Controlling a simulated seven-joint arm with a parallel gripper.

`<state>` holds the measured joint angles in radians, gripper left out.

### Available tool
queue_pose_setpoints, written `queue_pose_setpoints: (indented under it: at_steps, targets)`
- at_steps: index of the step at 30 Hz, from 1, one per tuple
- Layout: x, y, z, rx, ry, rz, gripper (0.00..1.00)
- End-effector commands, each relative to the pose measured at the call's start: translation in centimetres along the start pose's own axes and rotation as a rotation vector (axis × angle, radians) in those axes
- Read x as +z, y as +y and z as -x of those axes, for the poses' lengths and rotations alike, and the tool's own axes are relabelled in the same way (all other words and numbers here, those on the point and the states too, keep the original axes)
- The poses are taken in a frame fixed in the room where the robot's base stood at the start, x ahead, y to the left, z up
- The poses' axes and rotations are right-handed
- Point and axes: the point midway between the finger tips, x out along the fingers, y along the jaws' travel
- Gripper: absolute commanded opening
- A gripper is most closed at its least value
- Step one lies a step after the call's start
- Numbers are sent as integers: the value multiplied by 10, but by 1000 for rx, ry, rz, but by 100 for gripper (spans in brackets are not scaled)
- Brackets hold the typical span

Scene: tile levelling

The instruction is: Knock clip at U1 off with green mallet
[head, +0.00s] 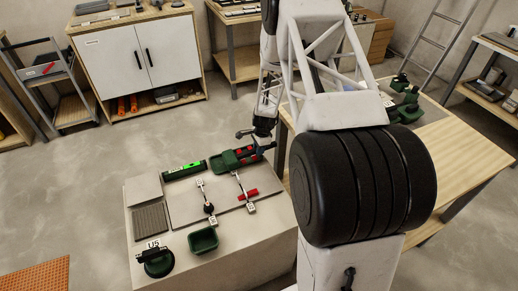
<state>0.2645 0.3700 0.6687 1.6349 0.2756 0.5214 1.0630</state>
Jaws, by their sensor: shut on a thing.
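My gripper (262,136) hangs over the far right corner of the pale work block. It is small and partly dark in this view, and it is shut on a dark tool (242,134) that looks like the green mallet; its outline is not clear. White-tagged clips stand in two rows along the slab's joints: one row has tags (200,183) and a black knob (208,208), the other has tags (237,174) and a red piece (247,194). The tag writing is too small to read, so I cannot tell which is U1. The tool is apart from these clips.
A green tray (223,163) with red pieces and a green level (184,171) lie at the block's far edge. A wooden table (455,150) stands right.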

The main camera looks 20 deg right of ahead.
Motion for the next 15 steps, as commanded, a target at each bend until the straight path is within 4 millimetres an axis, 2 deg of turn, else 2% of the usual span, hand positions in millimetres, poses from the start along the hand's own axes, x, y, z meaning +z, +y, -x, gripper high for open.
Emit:
queue_pose_setpoints:
  at_steps: [4,11,15]
  targets:
    - [0,8,1,0,0,0,0]
    - [0,35,1,0,0,-1,0]
    - [0,40,1,-1,0,0,0]
